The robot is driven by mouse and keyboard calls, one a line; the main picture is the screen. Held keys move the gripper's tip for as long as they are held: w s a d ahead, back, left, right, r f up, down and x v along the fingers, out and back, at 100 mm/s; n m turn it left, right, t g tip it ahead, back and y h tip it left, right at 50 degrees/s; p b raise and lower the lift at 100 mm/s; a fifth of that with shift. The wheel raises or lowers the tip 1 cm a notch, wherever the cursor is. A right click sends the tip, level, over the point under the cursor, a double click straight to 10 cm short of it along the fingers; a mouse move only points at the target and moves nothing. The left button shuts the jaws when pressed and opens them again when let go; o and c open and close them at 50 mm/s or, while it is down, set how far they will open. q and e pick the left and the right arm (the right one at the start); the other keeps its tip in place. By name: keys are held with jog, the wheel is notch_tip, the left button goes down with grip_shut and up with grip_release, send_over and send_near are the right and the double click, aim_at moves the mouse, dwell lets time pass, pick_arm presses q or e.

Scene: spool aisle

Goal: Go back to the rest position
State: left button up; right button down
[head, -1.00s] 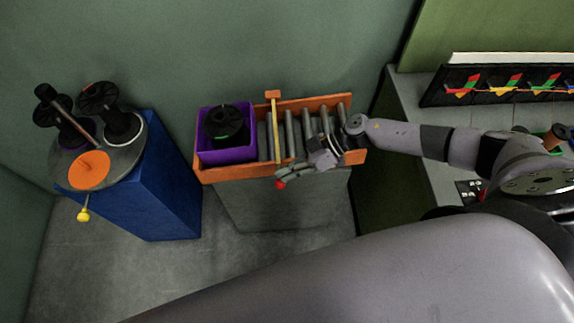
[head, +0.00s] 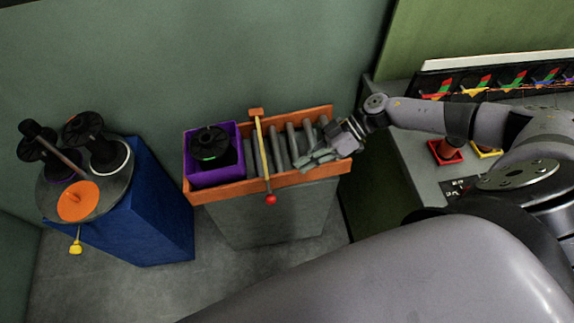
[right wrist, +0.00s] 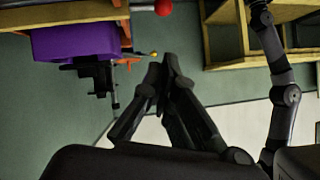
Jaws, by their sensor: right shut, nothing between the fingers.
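My right gripper (head: 308,162) is over the right part of the orange-framed roller conveyor (head: 334,166) in the head view. In the right wrist view its fingers (right wrist: 168,62) are together, with nothing between them. A purple bin (head: 216,178) with a black spool (head: 209,147) inside stands on the conveyor's left end. A yellow bar (head: 262,150) with a red knob (head: 270,199) crosses the conveyor, left of the gripper and apart from it. The purple bin also shows in the right wrist view (right wrist: 75,41). My left gripper is not in view.
At the left, a blue cabinet (head: 160,215) bears a grey round plate with black spools and an orange disc (head: 77,201). At the right, a grey counter (head: 412,160) holds a red tray (head: 445,153) and a dark rack of coloured pieces. Grey floor shows between the cabinet and conveyor.

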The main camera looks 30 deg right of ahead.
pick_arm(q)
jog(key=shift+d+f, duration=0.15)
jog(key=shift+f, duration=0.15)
pick_arm(e)
jog(key=shift+s+d+r, duration=0.1)
jog(key=shift+d+r, duration=0.45)
jog(key=shift+r, duration=0.05)
